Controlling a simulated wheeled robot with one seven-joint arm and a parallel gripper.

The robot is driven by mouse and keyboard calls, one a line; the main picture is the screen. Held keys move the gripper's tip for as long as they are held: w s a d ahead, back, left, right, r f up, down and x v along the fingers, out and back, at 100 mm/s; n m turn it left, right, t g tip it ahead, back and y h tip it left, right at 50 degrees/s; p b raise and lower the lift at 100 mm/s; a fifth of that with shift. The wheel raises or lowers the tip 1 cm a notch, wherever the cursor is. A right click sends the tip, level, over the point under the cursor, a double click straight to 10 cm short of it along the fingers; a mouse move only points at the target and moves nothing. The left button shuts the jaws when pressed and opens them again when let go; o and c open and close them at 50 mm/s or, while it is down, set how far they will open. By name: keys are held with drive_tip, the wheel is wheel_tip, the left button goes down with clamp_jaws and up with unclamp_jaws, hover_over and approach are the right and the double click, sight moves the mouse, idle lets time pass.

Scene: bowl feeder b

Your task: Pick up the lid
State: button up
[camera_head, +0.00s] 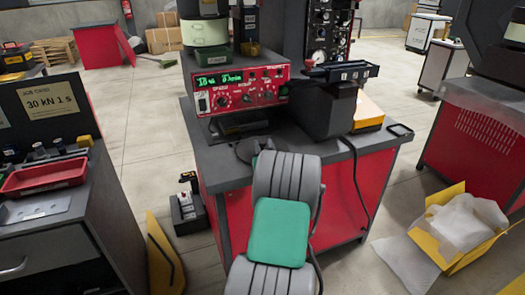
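No lid can be made out with certainty. A pale green round container (205,32) stands at the back left of the workbench (215,166), on a dark green box (207,54); whether its dark top is a lid I cannot tell. A dark, flat shape (244,151) lies near the bench's front edge, partly behind the grey ribbed arm with a green panel; I cannot tell what it is. The arm rises from the bottom middle in front of the bench. My gripper's fingers do not show.
A red control unit (243,88) with a green display stands on the bench, beside a dark block (329,107) with a cable hanging down. A red tray (45,177) sits on the left cabinet. A yellow box (450,228) with white wrapping lies on the floor at right.

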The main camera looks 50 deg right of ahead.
clamp_jaws()
drive_tip(key=shift+r, duration=0.1)
idle(0.4)
